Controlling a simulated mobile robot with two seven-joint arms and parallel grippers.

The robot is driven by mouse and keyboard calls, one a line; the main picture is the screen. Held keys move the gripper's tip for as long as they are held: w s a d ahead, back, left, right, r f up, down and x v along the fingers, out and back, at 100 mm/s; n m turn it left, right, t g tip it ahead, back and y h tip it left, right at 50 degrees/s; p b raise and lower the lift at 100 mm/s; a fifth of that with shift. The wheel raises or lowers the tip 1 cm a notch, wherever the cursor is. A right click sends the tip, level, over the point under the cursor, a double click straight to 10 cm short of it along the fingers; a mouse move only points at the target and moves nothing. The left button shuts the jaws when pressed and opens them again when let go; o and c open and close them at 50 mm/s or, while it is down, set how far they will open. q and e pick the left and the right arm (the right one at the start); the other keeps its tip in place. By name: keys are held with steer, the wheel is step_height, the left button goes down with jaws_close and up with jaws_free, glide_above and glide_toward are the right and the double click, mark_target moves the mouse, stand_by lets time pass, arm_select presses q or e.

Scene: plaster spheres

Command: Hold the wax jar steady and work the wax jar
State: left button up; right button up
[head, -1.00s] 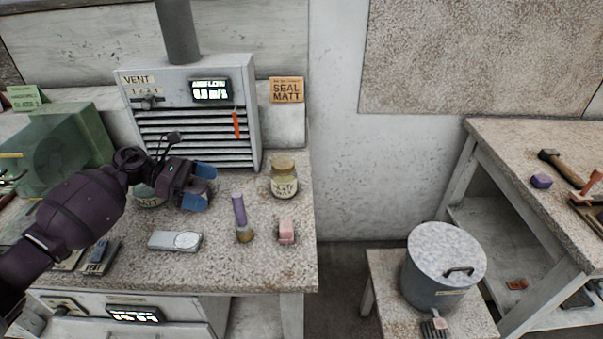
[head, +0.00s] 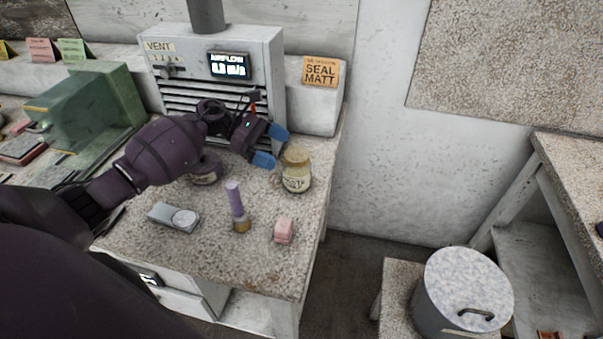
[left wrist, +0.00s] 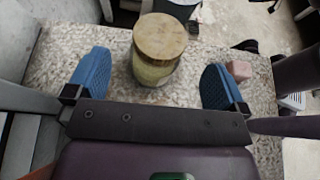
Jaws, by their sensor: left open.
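The wax jar (head: 297,171) is a glass jar with a tan lid and a pale label. It stands upright near the right edge of the speckled bench, in front of the vent unit. My left gripper (head: 272,147) is open, with blue fingertips, just to the left of the jar. In the left wrist view the jar (left wrist: 155,62) stands ahead, between the lines of the two spread fingertips (left wrist: 153,84), and neither finger appears to touch it. The jar's lid is on. My right gripper is not seen.
Another jar (head: 205,177) is partly hidden by my left arm. The vent unit (head: 180,65) stands behind. A lidded bucket (head: 466,290) is at lower right.

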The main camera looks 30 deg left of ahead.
mark_target(288, 153)
arm_select(q)
steer(key=shift+p+x, duration=0.5)
steer(key=shift+x, duration=2.6)
steer(key=c, duration=1.5)
